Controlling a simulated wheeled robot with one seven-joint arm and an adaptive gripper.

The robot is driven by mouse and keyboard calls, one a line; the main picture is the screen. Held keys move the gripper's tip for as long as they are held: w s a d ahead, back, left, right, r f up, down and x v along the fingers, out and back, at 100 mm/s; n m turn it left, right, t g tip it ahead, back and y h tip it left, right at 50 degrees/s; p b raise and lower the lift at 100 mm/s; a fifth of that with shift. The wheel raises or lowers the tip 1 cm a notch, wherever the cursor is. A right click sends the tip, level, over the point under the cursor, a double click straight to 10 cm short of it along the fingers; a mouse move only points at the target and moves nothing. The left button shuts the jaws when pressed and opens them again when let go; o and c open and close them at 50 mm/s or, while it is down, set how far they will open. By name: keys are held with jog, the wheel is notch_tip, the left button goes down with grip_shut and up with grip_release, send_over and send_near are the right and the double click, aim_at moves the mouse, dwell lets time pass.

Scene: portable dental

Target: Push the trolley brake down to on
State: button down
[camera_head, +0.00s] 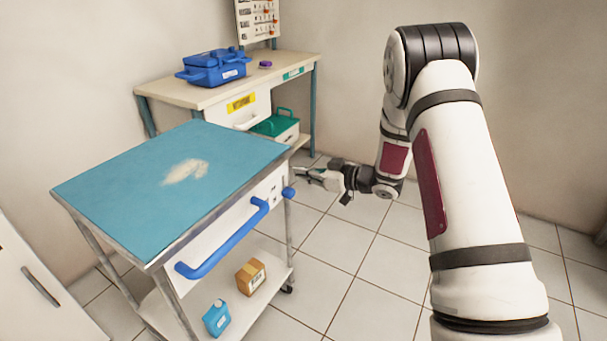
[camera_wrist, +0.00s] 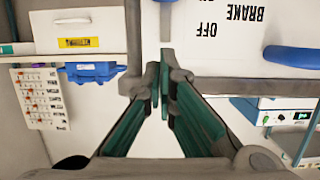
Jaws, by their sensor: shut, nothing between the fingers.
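The trolley (camera_head: 130,190) has a blue top with a pale patch. A blue bar handle (camera_head: 225,240) runs along its white front panel. A blue brake lever (camera_head: 289,192) sticks out at that panel's right end. The wrist view is upside down and shows a panel label (camera_wrist: 230,22) reading BRAKE and OFF, with more text cut off at the top edge. My gripper (camera_head: 299,173) is beside the trolley's right corner, close to the lever and a little above it in the picture. Its fingers (camera_wrist: 160,78) are shut and empty. I cannot tell whether they touch the lever.
A bench (camera_head: 215,92) behind holds a blue case (camera_head: 213,68) and a purple item (camera_head: 265,64). Tiled floor (camera_head: 350,245) is clear to the right.

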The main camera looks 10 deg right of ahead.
jog(key=p+v, duration=0.1)
jog(key=v, duration=0.6)
jog(key=shift+s, duration=0.25)
jog(key=shift+d, duration=0.1)
jog(key=shift+r, duration=0.1)
jog(key=w+d+r+m+t+h, duration=0.1)
jog(key=d+r+h, duration=0.2)
jog(key=r+h, duration=0.15)
jog(key=w+d+r+m+h, duration=0.1)
jog(key=d+r+m+h, duration=0.1)
jog(key=r+h, duration=0.3)
jog(key=s+d+r+m+g+h, duration=0.2)
jog(key=s+d+r+m+h, duration=0.15)
jog(key=s+r, duration=0.55)
jog(key=s+a+m+g+y, duration=0.1)
jog(key=s+a+g, duration=0.25)
jog(key=s, duration=0.95)
jog(key=s+a+f+m+g, duration=0.1)
jog(key=s+a+g, duration=0.3)
jog(key=s, duration=1)
jog(key=s+a+m+g+y, duration=0.15)
jog(key=s+a, duration=0.35)
jog(key=s, duration=0.8)
notch_tip(320, 180, up, 22)
jog(key=n+t+p, duration=0.1)
jog(key=t+p, duration=0.2)
jog(key=p, duration=1.8)
jog(key=shift+d, duration=0.2)
